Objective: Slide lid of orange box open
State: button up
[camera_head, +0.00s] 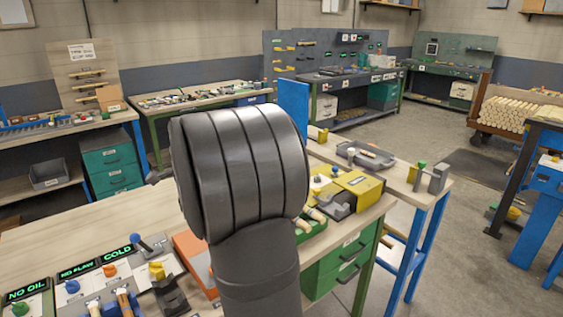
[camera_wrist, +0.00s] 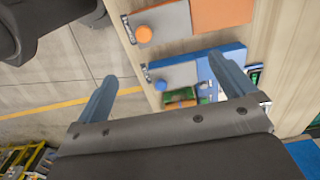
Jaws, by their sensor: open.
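The orange box (camera_wrist: 220,14) is at the top of the wrist view, cut off by the picture edge. A grey panel carrying an orange knob (camera_wrist: 145,34) adjoins its orange part; I cannot tell how far the lid is slid. In the head view an orange flat piece (camera_head: 192,252) shows partly behind my arm. My gripper (camera_wrist: 162,68) is open, its two blue-grey fingers wide apart with nothing held. In the wrist view, the orange knob appears above and slightly left of the space between the fingertips.
A similar blue box (camera_wrist: 222,60) with a grey panel and blue knob (camera_wrist: 161,85) lies beside the orange one, appearing between the fingers. The wooden bench (camera_wrist: 270,60) ends near the boxes, with floor beyond. A yellow-and-grey block (camera_head: 357,185) stands right of my arm.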

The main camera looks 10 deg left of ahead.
jog(key=c, duration=1.1)
jog(key=shift+o, duration=0.2)
jog(key=s+f+n, duration=0.1)
jog(key=f+n, duration=0.4)
jog(key=d+f+n, duration=0.1)
jog(key=f+n, duration=0.4)
jog(key=s+d+f+n, duration=0.1)
jog(key=f+n, duration=0.5)
jog(key=shift+s+d, duration=0.2)
jog(key=shift+s, duration=0.1)
